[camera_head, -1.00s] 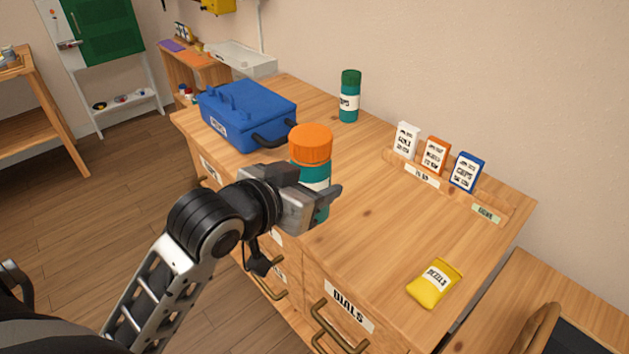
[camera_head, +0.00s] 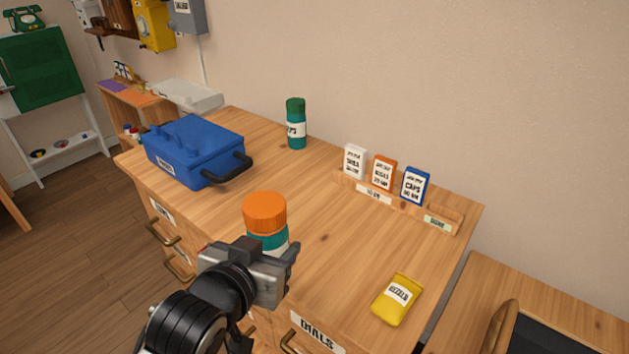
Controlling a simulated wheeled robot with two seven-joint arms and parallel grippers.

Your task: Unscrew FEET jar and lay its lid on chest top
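The jar with an orange lid (camera_head: 265,211) and teal body (camera_head: 267,240) is at the near edge of the chest top. Its lid is on and its lettering is mostly hidden, so I cannot read FEET. My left gripper (camera_head: 279,262) is around the teal body, below the lid, and appears shut on it; its near parts hide the jar's base, so I cannot tell whether it touches the wood. The chest top (camera_head: 325,205) is light wood, with bare room in the middle. My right gripper is not in view.
A blue toolbox (camera_head: 196,150) stands at the left of the top. A green-lidded jar (camera_head: 296,124) is at the back. Several small boxes (camera_head: 383,174) stand in a rack at the right. A yellow packet (camera_head: 398,298) lies near the right front.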

